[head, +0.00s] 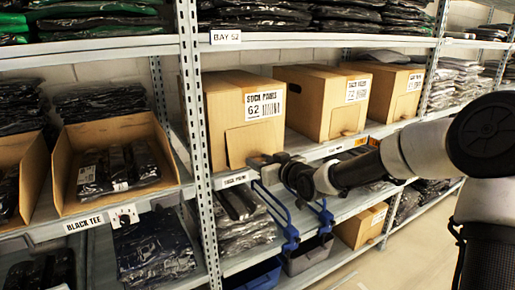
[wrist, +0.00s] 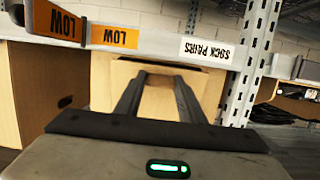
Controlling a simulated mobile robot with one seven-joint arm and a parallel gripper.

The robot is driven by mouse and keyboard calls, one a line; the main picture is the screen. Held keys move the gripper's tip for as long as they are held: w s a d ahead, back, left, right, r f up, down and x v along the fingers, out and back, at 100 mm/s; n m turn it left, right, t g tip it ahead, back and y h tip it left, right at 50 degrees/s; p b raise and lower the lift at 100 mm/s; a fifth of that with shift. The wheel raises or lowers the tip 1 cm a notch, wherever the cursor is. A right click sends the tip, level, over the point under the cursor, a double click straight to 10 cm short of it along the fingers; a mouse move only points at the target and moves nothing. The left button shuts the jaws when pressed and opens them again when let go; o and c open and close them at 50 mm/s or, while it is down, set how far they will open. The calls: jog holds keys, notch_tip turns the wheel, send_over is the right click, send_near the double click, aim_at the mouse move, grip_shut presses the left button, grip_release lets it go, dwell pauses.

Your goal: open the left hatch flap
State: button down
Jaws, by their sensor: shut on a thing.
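The left carton (head: 240,100), labelled "SOCK PAIRS 62", stands on the middle shelf. Its hatch flap (head: 247,142) is a rectangular panel low on its front face and looks flush with it. My gripper (head: 260,161) is at the flap's lower edge and hides whatever is there. In the wrist view, my two dark fingers (wrist: 160,78) reach to the carton (wrist: 208,82), with the flap (wrist: 160,102) showing between them. The fingers are shut on a part of the flap's lower edge, though the grasped part itself is not clearly visible.
A second carton (head: 320,100) with its own flap stands to the right. A shelf upright (head: 197,130) is close on the left. Blue bin handles (head: 285,225) rise below my gripper. Orange "LOW" tags (wrist: 114,36) and a "SOCK PAIRS" label (wrist: 207,50) line the shelf edge.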

jog(key=s+d+r+g+h+p, duration=0.1)
jog(key=s+d+r+g+p, duration=0.1)
jog(key=r+p, duration=0.5)
jog(key=shift+s+d+r+g+h+p, duration=0.35)
jog(key=shift+s+p, duration=0.45)
jog(key=shift+p, duration=2)
jog(key=shift+a+f, duration=0.15)
jog(key=shift+a, duration=0.05)
jog(key=c, duration=1.2)
grip_release()
jog(key=shift+o, duration=0.2)
jog(key=shift+d+f, duration=0.1)
jog(key=shift+f, duration=0.1)
jog(key=shift+s, duration=0.1)
